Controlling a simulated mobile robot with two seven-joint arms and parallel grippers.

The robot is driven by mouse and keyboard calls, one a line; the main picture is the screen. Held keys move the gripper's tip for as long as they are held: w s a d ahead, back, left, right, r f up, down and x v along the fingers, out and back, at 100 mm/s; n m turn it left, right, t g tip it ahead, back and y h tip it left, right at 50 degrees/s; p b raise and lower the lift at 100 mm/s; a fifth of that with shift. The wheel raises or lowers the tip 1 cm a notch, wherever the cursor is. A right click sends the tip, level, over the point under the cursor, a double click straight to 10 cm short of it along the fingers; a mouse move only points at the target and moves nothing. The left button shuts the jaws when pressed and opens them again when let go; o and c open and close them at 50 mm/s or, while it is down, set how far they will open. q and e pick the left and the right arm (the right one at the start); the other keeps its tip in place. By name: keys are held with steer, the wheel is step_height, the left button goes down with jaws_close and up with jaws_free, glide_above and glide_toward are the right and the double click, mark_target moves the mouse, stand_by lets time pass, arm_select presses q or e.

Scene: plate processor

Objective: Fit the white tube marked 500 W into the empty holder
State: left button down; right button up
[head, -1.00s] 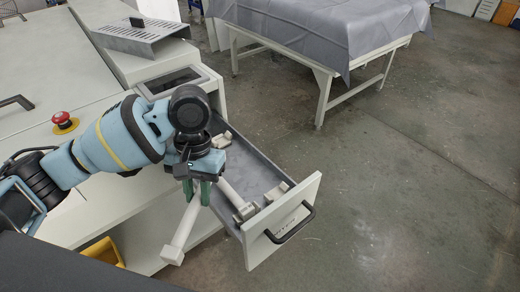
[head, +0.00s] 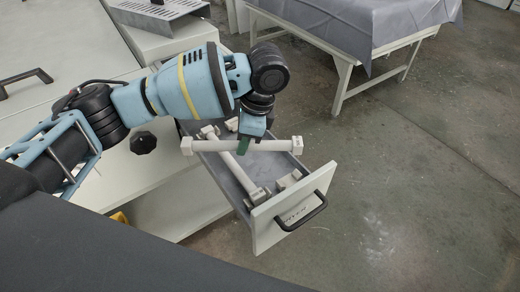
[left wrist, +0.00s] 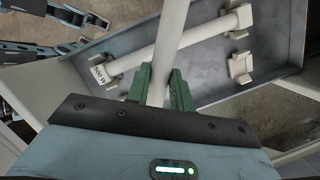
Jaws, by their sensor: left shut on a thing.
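My left gripper (head: 243,148) is shut on a white tube (head: 215,147) with square end caps. It holds the tube roughly level across and above the open drawer (head: 262,217). In the left wrist view the green fingers (left wrist: 160,88) grip this held tube (left wrist: 172,35); no marking on it is readable. My right gripper is not in view.
The drawer's front panel with a black handle (head: 301,210) faces the open floor on the right. A white cabinet top (head: 60,40) lies left, with a slotted metal tray (head: 160,12) at its back. A cloth-covered table (head: 365,20) stands behind.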

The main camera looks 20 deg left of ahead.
arm_select(q)
steer(key=w+d+r+m+t, duration=0.2)
steer(key=w+m, duration=0.5)
steer(key=m, duration=0.4)
steer(key=shift+w+r+t+h, duration=0.15)
steer(key=shift+r+t+h, duration=0.15)
steer(key=shift+r+t, duration=0.15)
step_height(320, 180, down, 10)
steer(key=shift+r+b, duration=0.25)
steer(key=shift+b, duration=0.1)
steer(key=shift+f, duration=0.15)
steer(key=shift+f, duration=0.35)
steer(key=c, duration=1.2)
jaws_free()
